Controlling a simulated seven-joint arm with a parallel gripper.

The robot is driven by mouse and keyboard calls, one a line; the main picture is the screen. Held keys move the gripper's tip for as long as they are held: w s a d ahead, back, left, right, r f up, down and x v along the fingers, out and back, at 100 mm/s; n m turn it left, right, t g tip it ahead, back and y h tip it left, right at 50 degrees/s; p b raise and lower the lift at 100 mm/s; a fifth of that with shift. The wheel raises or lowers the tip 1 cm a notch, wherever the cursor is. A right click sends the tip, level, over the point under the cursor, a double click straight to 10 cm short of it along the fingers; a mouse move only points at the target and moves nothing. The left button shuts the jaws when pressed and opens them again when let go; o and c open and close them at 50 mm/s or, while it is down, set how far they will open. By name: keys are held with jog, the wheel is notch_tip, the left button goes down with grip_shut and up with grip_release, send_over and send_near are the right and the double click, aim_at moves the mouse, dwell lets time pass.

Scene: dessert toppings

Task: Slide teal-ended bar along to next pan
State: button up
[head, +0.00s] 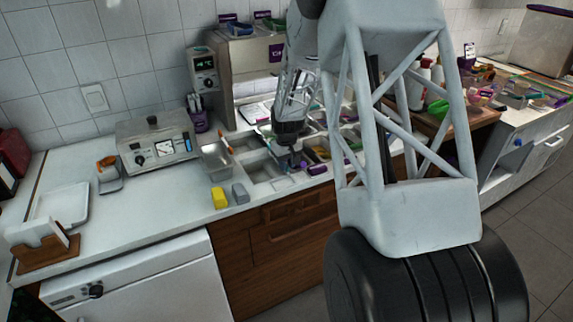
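My gripper (290,160) points down over the row of sunken metal pans (265,170) in the counter. It is small and dark here, and its fingers cannot be made out as open or shut. Something small and bluish lies at or just below the fingertips, too small to tell whether it is the teal-ended bar or whether it is held. The pan below and left of the gripper looks empty. Pans to the right hold colourful items, partly hidden by my arm.
A yellow block (220,198) and a grey block (240,193) sit at the counter's front edge. A metal container (215,160) with an orange-handled tool (227,145) stands left of the pans. A metal appliance (157,143) stands further left.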

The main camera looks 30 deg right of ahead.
jog(key=shift+r, duration=3.75)
jog(key=shift+r, duration=0.1)
jog(key=shift+s+a+r, duration=0.2)
jog(key=shift+a, duration=0.05)
jog(key=s+a+r+t, duration=0.1)
jog(key=s+a+r, duration=0.6)
jog(key=s, duration=0.2)
jog(key=s+a+r, duration=0.6)
jog(key=s+r, duration=0.1)
jog(key=s, duration=0.2)
jog(key=s+a+r, duration=0.1)
jog(key=s+a, duration=0.3)
jog(key=s, duration=0.7)
jog(key=s+a+r+t, duration=0.1)
jog(key=s+a, duration=0.3)
jog(key=s, duration=0.7)
jog(key=shift+a+t, duration=0.15)
jog(key=shift+t, duration=0.15)
